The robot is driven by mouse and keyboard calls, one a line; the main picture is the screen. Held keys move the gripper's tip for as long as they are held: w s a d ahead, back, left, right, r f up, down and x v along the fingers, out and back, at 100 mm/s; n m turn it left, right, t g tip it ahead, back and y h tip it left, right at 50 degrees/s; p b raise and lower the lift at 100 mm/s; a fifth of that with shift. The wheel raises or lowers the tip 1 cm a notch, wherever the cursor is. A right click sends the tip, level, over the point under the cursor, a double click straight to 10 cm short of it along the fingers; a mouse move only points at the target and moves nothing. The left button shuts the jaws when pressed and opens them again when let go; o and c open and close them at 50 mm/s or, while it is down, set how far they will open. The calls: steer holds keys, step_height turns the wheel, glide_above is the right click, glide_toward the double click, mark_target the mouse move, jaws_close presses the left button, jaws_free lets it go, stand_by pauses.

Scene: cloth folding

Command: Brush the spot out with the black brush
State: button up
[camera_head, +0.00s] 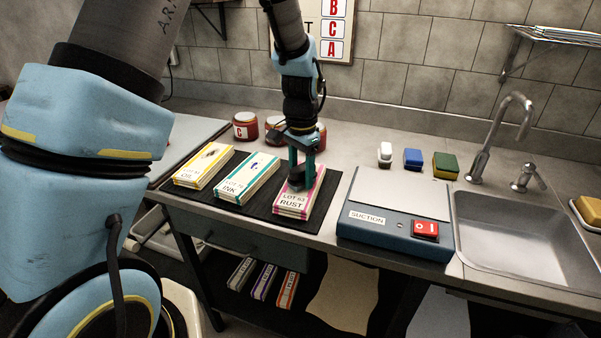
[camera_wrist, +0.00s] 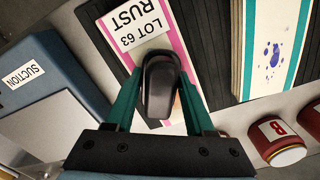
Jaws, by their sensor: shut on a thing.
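My gripper (camera_head: 301,171) is shut on the black brush (camera_head: 301,185), its two green fingers on either side of it. The brush is over the folded cloth with the pink stripe and the label LOT 63 RUST (camera_head: 292,208). In the wrist view the brush (camera_wrist: 159,86) covers the middle of the rust cloth (camera_wrist: 172,42), and any spot there is hidden. I cannot tell whether the brush touches the cloth. To the left lie the teal-striped ink cloth (camera_head: 247,180), with a blue stain (camera_wrist: 272,56), and the yellow-striped oil cloth (camera_head: 204,166).
The cloths lie on a black mat (camera_head: 233,204). A blue suction box (camera_head: 391,235) with a red switch stands close on the right, then the sink (camera_head: 515,240). Red jars (camera_head: 245,126) stand behind the mat. White, blue and green-yellow blocks (camera_head: 413,158) stand at the back right.

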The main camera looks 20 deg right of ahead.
mark_target(302, 166)
steer(key=r, duration=0.2)
steer(key=shift+w+d+r+p, duration=0.15)
steer(key=shift+w+r+p, duration=0.05)
steer(key=shift+r+p, duration=0.1)
steer(key=shift+s+r, duration=0.1)
steer(key=shift+r, duration=0.2)
steer(key=shift+r+p, duration=2.15)
steer(key=shift+r, duration=0.35)
steer(key=shift+f, duration=0.15)
